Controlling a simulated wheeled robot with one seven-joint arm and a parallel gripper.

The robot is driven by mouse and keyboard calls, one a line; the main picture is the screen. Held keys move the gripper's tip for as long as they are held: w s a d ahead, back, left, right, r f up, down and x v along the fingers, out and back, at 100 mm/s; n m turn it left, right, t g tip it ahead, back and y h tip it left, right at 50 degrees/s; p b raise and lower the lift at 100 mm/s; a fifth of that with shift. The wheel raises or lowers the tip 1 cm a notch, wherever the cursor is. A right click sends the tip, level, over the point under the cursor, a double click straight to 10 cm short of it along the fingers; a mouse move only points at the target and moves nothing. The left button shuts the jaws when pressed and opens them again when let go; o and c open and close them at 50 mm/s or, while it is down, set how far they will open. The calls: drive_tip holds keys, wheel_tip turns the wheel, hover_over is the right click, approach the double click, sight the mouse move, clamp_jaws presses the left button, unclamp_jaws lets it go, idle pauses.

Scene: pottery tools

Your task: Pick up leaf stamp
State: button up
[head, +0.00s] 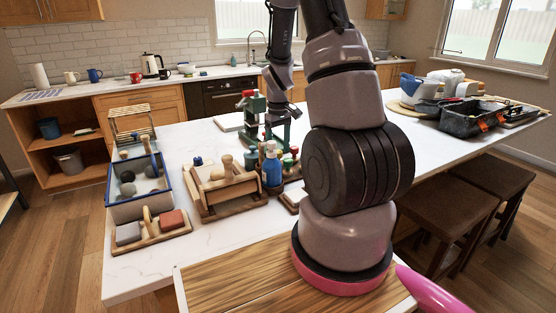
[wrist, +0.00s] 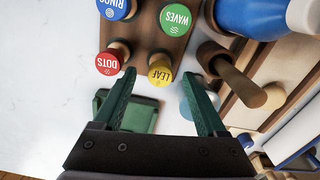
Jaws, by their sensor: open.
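The leaf stamp (wrist: 160,73) has a yellow round top marked LEAF and stands upright in a brown wooden rack (wrist: 146,45) in the wrist view. My gripper (wrist: 160,78) is open, with green fingers on the left and right of the yellow top; it looks empty, and I cannot tell the height gap. The red DOTS stamp (wrist: 109,63) is just left of the left fingertip. The green WAVES stamp (wrist: 175,17) and blue RINGS stamp (wrist: 113,7) stand in the same rack. In the head view my gripper (head: 276,140) is above the stamp group, partly hidden by my arm.
A blue bottle (head: 271,168) stands close to the rack. A wooden tool holder (head: 225,187) is to its left. In the wrist view, a wooden handle (wrist: 238,80) is close to the right finger. White countertop (wrist: 50,70) is clear on the left.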

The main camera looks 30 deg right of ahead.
wheel_tip(320, 180, down, 2)
drive_tip(key=shift+f, duration=0.25)
clamp_jaws()
